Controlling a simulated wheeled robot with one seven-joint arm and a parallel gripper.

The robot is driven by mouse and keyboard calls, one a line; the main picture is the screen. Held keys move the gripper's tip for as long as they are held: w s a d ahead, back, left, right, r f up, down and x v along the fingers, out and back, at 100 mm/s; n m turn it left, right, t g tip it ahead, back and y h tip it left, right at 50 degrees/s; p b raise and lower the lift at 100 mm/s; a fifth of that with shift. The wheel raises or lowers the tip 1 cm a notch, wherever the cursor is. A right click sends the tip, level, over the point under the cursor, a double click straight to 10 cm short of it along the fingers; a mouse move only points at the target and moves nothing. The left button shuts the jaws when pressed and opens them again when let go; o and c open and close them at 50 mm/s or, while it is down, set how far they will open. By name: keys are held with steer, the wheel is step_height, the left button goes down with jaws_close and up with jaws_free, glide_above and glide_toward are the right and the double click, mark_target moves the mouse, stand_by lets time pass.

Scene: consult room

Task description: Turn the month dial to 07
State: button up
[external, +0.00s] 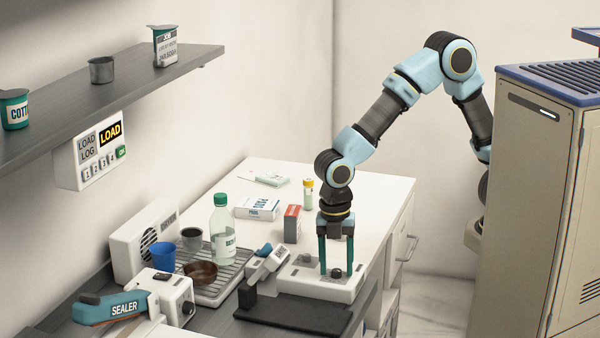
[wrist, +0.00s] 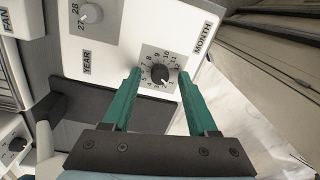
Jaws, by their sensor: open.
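The month dial (wrist: 160,74) is a dark knob on a grey plate ringed with numbers, beside the label MONTH (wrist: 203,38). Its pointer seems to face the low numbers, near 1 or 2; the exact number is too small to tell. In the external view the knob (external: 336,272) sits on the white dial panel (external: 300,283). My gripper (wrist: 158,76) is open, with one green finger on each side of the knob and a gap to it. In the external view my gripper (external: 336,268) points straight down over the knob. Whether the fingers touch the panel is unclear.
A year dial (wrist: 91,13) with a light knob is on the same panel. A sealer (external: 112,306), a drying tray (external: 215,278) with cups, a bottle (external: 222,230) and small boxes (external: 292,223) stand to the left and behind. A black mat (external: 290,314) lies in front.

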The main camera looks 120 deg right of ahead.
steer(key=shift+f, duration=0.1)
jaws_close()
stand_by(0.4)
